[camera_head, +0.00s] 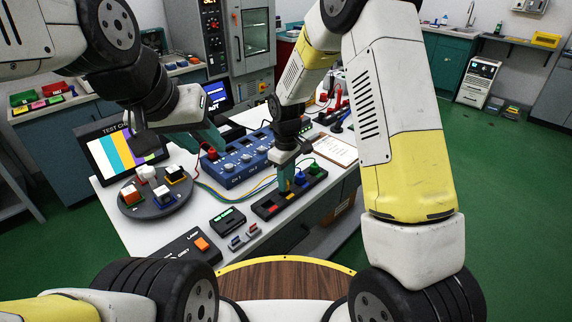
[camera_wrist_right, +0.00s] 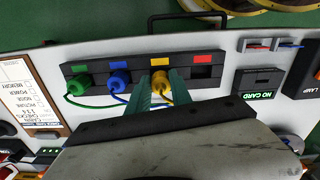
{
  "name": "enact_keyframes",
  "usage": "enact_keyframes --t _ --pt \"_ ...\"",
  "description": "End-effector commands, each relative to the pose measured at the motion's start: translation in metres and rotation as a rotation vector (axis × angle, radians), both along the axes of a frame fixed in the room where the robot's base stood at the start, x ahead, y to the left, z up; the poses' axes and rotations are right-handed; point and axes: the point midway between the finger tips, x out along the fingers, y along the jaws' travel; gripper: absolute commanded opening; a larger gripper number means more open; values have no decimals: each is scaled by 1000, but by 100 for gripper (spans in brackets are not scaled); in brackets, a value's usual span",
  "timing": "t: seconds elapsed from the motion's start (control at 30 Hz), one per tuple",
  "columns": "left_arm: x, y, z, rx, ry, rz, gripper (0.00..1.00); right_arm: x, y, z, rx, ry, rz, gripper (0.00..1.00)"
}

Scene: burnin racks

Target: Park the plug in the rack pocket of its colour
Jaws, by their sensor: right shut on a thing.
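The dark pocket rack (camera_head: 262,211) stands on the white bench and also shows in the right wrist view (camera_wrist_right: 220,73). Its pockets carry green, blue, yellow and red labels. My right gripper (camera_wrist_right: 161,92) is shut on the yellow plug (camera_wrist_right: 160,78) at the yellow-labelled pocket; I cannot tell how deep the plug sits. The green plug (camera_wrist_right: 77,86) and blue plug (camera_wrist_right: 117,80) stand at their own colours. The red-labelled pocket (camera_wrist_right: 202,73) looks empty. A red plug (camera_head: 212,153) stands on the blue box (camera_head: 238,167). My left gripper (camera_head: 212,143) is open beside it.
A round turntable (camera_head: 158,208) with coloured blocks, a monitor (camera_head: 118,152) and a small dark card reader (camera_head: 227,219) stand on the bench. A lamp switch box (camera_head: 190,250) is near the front. A clipboard (camera_head: 335,151) lies behind the rack. Cables run across the bench.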

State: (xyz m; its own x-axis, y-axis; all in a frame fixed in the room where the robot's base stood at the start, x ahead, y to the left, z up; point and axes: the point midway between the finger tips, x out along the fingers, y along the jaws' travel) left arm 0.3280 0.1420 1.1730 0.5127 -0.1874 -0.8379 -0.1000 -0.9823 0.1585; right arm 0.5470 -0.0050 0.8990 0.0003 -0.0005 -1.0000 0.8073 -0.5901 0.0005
Motion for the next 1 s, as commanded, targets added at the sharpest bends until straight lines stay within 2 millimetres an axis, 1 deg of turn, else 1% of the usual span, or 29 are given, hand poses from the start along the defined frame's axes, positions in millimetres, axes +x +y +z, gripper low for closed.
enact_keyframes --t 0.7,0.73,0.83,0.87,1.0 --pt "0 0 0 0 0 0 36 0 0 -14 0 0 0 0" --pt "0 0 0 0 0 0 36 0 0 -13 0 0 0 30" --pt "0 0 0 0 0 0 36 0 0 -13 0 0 0 49" --pt "0 0 0 0 0 0 36 0 0 -13 0 0 0 51" --pt "0 0 0 0 0 0 36 0 0 -13 0 0 0 51"
